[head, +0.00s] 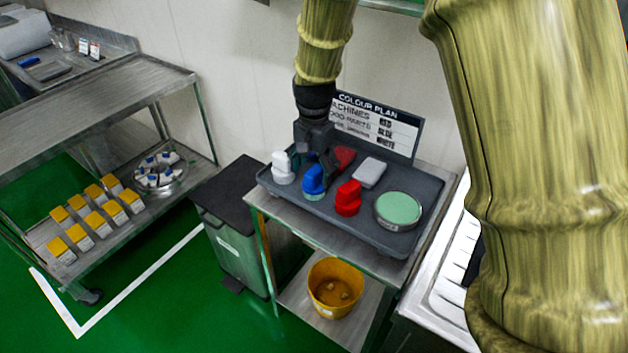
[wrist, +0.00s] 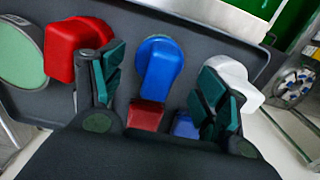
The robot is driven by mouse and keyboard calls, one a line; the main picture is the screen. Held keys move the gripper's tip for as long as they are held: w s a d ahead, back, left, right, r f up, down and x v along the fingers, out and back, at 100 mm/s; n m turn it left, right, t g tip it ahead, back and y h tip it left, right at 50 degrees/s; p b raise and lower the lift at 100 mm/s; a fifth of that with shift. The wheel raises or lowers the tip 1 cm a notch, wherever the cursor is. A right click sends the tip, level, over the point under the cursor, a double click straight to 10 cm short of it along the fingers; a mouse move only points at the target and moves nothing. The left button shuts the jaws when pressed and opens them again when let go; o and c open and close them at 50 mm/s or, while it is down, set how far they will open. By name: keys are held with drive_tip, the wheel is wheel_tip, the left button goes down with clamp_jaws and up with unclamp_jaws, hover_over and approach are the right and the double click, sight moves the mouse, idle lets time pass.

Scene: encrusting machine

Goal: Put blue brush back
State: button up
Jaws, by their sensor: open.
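The blue brush (head: 313,180) stands on the dark grey tray (head: 338,222) between a white brush and a red brush. In the wrist view the blue brush (wrist: 158,68) shows between my two fingers, beyond their tips. My gripper (head: 316,158) is open and empty, pointing down just behind the blue brush. The open fingers (wrist: 162,82) also show in the wrist view, with a clear gap between them. I cannot tell whether any finger touches a brush.
The red brush (head: 348,198) and white brush (head: 283,167) stand close on either side. A green-topped round dish (head: 398,208) and a pale block (head: 369,172) share the tray. A colour plan sign (head: 375,125) stands behind. A bin (head: 236,235) is left of the cart.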

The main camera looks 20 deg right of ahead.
drive_tip(key=shift+r+b, duration=0.4)
drive_tip(key=shift+r, duration=2.75)
drive_tip(key=shift+s+f, duration=0.1)
